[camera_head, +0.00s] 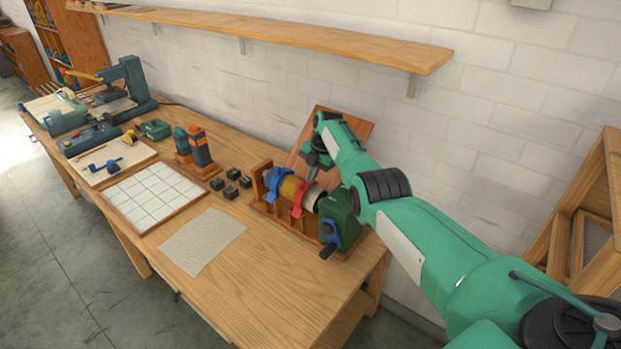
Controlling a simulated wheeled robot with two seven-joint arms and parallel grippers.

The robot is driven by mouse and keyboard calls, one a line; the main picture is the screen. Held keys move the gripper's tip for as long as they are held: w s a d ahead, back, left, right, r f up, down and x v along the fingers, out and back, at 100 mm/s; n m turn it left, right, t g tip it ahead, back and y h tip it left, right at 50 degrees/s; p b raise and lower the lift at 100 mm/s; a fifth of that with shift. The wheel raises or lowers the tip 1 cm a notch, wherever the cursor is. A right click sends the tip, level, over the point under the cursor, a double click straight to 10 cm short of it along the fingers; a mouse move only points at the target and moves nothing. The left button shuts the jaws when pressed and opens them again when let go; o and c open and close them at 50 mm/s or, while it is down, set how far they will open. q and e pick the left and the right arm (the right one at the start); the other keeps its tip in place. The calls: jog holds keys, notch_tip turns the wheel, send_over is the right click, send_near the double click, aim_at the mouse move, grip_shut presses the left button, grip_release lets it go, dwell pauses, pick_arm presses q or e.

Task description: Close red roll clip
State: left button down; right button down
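The red clip (298,198) sits around a roll (287,187) with a yellow middle, in a wooden cradle (269,211) near the right end of the bench. A blue clip (272,180) is on the roll to its left. Whether the red clip is open or shut is too small to tell. My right gripper (312,174) hangs just above and behind the roll, near the red clip. Its fingers are small and partly merge with the wooden board behind, so their opening and any contact are unclear. My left gripper is not in view.
A green box with a dark crank (340,220) stands at the cradle's right end. Several small black blocks (232,174) lie to the left. A sloped wooden board (355,130) is behind. A wall shelf (300,40) runs above. The front of the bench (265,290) is clear.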

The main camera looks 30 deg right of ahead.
jog(key=shift+s+a+f, duration=0.2)
jog(key=shift+a+f, duration=0.1)
jog(key=shift+f, duration=0.15)
jog(key=shift+a+r, duration=0.15)
jog(key=shift+s+a+r, duration=0.1)
jog(key=shift+r, duration=0.15)
jog(key=shift+r+p, duration=0.35)
jog(key=shift+p, duration=0.15)
jog(key=shift+w+r, duration=0.25)
jog(key=shift+w, duration=0.05)
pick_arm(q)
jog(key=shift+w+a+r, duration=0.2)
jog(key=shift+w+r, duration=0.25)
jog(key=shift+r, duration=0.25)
pick_arm(e)
jog(key=shift+r, duration=0.1)
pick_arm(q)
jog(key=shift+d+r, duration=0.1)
pick_arm(e)
jog(key=shift+r, duration=0.15)
